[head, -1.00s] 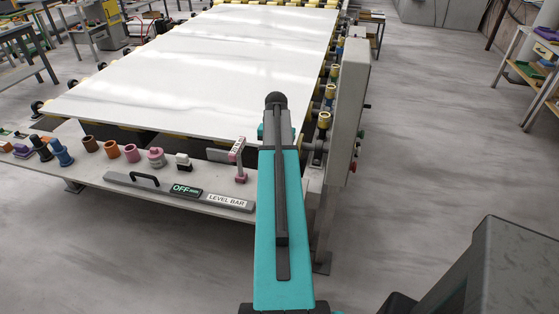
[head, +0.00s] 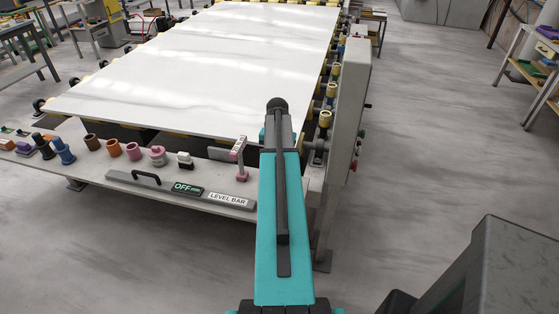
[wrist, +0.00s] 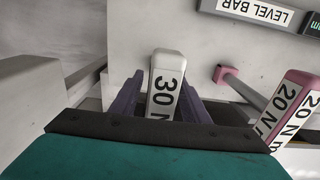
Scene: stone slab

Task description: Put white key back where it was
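In the wrist view the white key (wrist: 166,75), marked "30 N", stands between the two purple fingers of my gripper (wrist: 163,98). The fingers lie close against both its sides, and my gripper looks shut on it. The key's lower part is hidden, so I cannot tell whether it touches anything below. In the head view my teal arm hides the gripper and the white key. A pink key (head: 238,149), marked "20 N", stands on the bench ledge just left of my arm. It also shows at the right of the wrist view (wrist: 292,103).
The grey level bar (head: 228,198) lies along the ledge's front edge, with an "OFF" display (head: 187,189). Several coloured spools and a black-and-white piece (head: 185,160) stand along the ledge. A large white slab (head: 220,65) lies behind. A grey control box (head: 352,100) rises right of my arm.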

